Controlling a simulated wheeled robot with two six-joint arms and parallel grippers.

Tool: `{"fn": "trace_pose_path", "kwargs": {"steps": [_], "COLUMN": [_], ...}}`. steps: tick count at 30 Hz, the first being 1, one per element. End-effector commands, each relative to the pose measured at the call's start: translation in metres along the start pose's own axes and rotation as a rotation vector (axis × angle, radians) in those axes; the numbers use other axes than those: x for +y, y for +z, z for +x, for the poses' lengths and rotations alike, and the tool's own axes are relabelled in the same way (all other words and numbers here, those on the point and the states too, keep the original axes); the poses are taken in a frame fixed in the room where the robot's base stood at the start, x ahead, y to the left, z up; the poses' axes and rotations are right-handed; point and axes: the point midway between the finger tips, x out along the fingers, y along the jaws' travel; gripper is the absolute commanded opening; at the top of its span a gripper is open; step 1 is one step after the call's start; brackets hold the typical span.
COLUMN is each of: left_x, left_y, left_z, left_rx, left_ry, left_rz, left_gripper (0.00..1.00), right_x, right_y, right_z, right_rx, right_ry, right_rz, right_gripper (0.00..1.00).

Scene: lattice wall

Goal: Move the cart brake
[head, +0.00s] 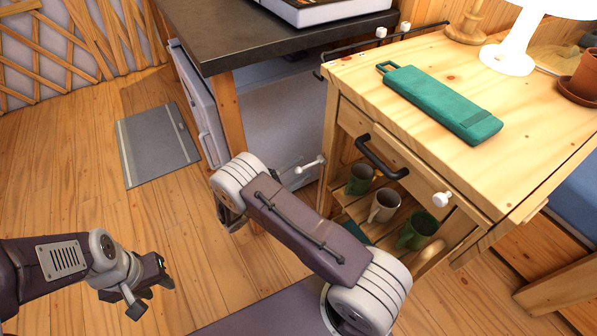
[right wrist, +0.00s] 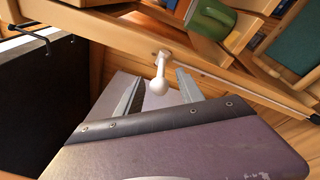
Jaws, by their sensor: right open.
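The wooden cart (head: 470,100) stands at the right in the head view. A white ball-ended lever (right wrist: 158,80) sticks out from a wooden rail in the right wrist view. A white lever (head: 310,165) also shows at the cart's left side in the head view; I cannot tell whether it is the same one. My right gripper (right wrist: 160,92) is open, its fingers on either side of the ball in the picture; contact is unclear. My left gripper (head: 148,287) is low at the left, over the floor, away from the cart.
The cart top holds a teal case (head: 440,103), a white lamp (head: 512,50) and a plant pot (head: 588,78). Mugs (head: 384,205) stand on its shelf, below a black drawer handle (head: 380,158). A dark counter (head: 260,35) adjoins it. Floor around the grey mat (head: 158,145) is clear.

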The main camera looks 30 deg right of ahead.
Motion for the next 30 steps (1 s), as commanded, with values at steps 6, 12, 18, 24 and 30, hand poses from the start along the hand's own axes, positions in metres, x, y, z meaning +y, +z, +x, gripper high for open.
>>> {"fn": "trace_pose_path", "kwargs": {"steps": [6,12,18,24,30], "left_x": [0.0,0.0,0.0,0.0,0.0], "left_y": [0.0,0.0,0.0,0.0,0.0], "left_z": [-0.0003,-0.0003,-0.0003,-0.0003,-0.0002], "left_rx": [0.0,0.0,0.0,0.0,0.0], "left_ry": [0.0,0.0,0.0,0.0,0.0], "left_rz": [0.0,0.0,0.0,0.0,0.0], "left_gripper": [0.36,0.36,0.36,0.36,0.36], "right_x": [0.0002,0.0002,0.0001,0.0,-0.0001], "right_y": [0.0001,0.0001,0.0001,0.0,0.0], "right_z": [-0.0003,-0.0004,-0.0005,-0.0005,-0.0006], "right_rx": [0.0,0.0,0.0,0.0,0.0], "right_ry": [0.0,0.0,0.0,-0.001,-0.001], "right_rz": [0.0,0.0,-0.001,-0.001,-0.001], "right_gripper": [0.25,0.0,0.0,0.0,0.0]}}
